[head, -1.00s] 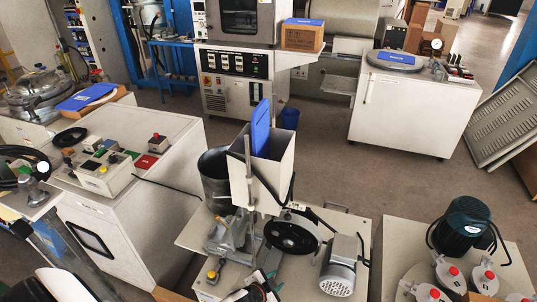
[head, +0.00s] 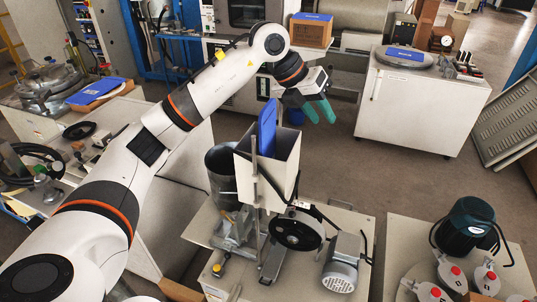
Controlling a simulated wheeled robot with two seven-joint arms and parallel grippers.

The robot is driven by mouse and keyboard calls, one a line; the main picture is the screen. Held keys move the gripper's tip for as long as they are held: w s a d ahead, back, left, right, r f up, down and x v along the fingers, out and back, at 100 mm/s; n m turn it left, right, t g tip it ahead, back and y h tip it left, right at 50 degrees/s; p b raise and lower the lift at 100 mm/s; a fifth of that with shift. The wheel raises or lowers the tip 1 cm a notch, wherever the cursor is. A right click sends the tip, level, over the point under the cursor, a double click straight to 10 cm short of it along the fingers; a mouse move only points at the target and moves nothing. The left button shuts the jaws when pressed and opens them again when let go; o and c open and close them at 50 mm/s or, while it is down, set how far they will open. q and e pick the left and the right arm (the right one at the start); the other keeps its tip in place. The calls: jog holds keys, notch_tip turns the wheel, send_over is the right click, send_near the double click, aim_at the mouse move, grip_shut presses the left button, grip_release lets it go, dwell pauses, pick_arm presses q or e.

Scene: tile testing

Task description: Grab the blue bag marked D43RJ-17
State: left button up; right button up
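Several blue bags show, and their markings are too small to read. One blue bag (head: 266,128) stands upright in the pale square hopper (head: 280,165) at the centre, its upper part sticking out. Another blue bag (head: 95,91) lies on a cardboard box at the left. A third blue bag (head: 314,17) lies on a box at the back, and another blue bag (head: 404,53) lies on a round lid at the right. My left gripper (head: 322,121) has teal fingers, slightly apart and empty, in the air behind and right of the hopper. My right gripper is out of view.
A white cabinet (head: 415,110) stands at the back right. A machine with a black wheel (head: 298,230) and grey motor (head: 342,262) sits around the hopper. A dark green motor (head: 468,222) and red-capped containers are at the right. Open floor (head: 345,170) lies behind the hopper.

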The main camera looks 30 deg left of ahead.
pick_arm(q)
jog(key=s+a+r+n+y, duration=0.1)
jog(key=a+r+y, duration=0.1)
jog(key=a, duration=0.2)
jog(key=s+a+r+n+y, duration=0.1)
jog(key=a+r+y, duration=0.1)
jog(key=a, duration=0.3)
jog(key=s+a+r+n+y, duration=0.1)
jog(key=a+r+y, duration=0.1)
jog(key=a, duration=0.2)
jog(key=shift+a+r, duration=0.35)
jog(key=shift+r, duration=0.05)
jog(key=p, duration=0.1)
send_over(267, 105)
jog(key=s, duration=0.2)
jog(key=shift+y, duration=0.3)
notch_tip(267, 105, down, 5)
jog(key=shift+w+r, duration=0.1)
jog(key=shift+w, duration=0.05)
jog(key=shift+p+x, duration=0.5)
jog(key=shift+x, duration=0.45)
jog(key=x, duration=0.2)
jog(key=p+x, duration=0.1)
jog(key=x, duration=0.1)
jog(key=shift+d+f, duration=0.15)
jog(key=shift+f, duration=0.2)
jog(key=shift+c, duration=0.4)
grip_shut()
jog(key=shift+r, duration=0.1)
